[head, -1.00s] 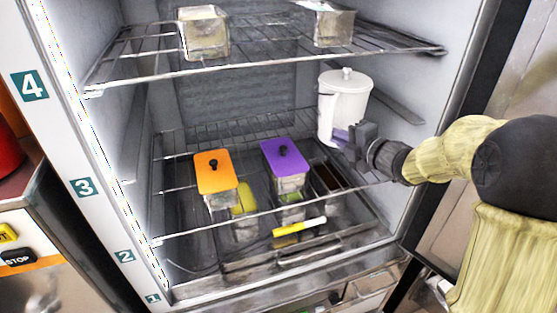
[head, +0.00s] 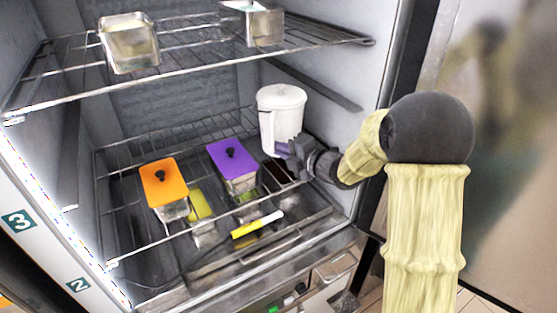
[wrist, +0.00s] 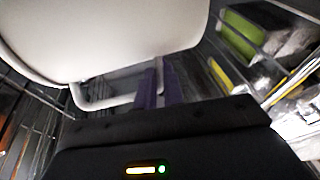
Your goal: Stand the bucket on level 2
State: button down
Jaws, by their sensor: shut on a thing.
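The bucket (head: 281,112) is white with a lid and a side handle. It is upright at the back right, over the lower wire shelf (head: 120,258), whose front corner is beside the label 2 (head: 78,285). I cannot tell whether its base touches the shelf. My gripper (head: 288,149) is shut on its handle (wrist: 110,99) from the front right. In the wrist view the bucket (wrist: 110,35) fills the upper left, with the purple fingers at the handle. Its base is partly hidden.
An orange-lidded container (head: 160,182) and a purple-lidded container (head: 231,157) stand left of the bucket. A yellow marker-like item (head: 256,224) is at the front. The upper shelf (head: 180,67) holds metal tins. The freezer's right wall (head: 330,80) is close to the bucket.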

jog(key=shift+s+d+f, duration=0.1)
jog(key=shift+d+f, duration=0.15)
jog(key=shift+f, duration=0.1)
notch_tip(320, 180, down, 3)
jog(key=shift+a+f+p, duration=0.1)
jog(key=shift+p, duration=0.55)
jog(key=c, duration=1.5)
grip_release()
jog(key=shift+f, duration=0.1)
